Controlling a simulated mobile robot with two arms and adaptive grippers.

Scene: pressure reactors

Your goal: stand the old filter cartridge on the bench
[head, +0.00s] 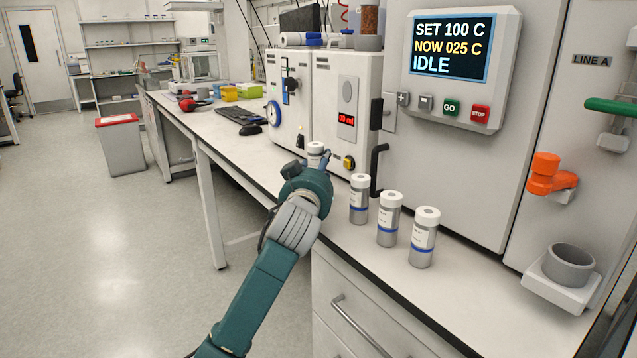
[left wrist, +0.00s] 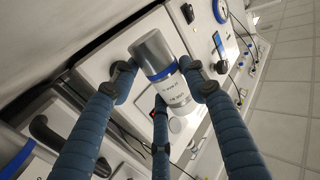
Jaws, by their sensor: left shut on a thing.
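My left gripper (head: 320,168) is over the bench (head: 470,275), in front of the white machine. In the left wrist view the gripper (left wrist: 157,75) is shut on a filter cartridge (left wrist: 158,62), a silver cylinder with a blue band and a white labelled part. In the head view only the white upper part of this cartridge (head: 315,149) shows above the gripper; the rest is hidden. I cannot tell whether its base touches the bench. Three similar cartridges stand upright in a row to the right: one (head: 359,199), another (head: 389,219) and a third (head: 424,238). My right gripper is not in view.
A black handle (head: 378,168) sticks out from the reactor front close behind the row. A grey cup on a bracket (head: 568,265) and an orange valve (head: 550,174) are at the right. A keyboard (head: 240,115) lies farther left. Bare bench lies in front of the cartridges.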

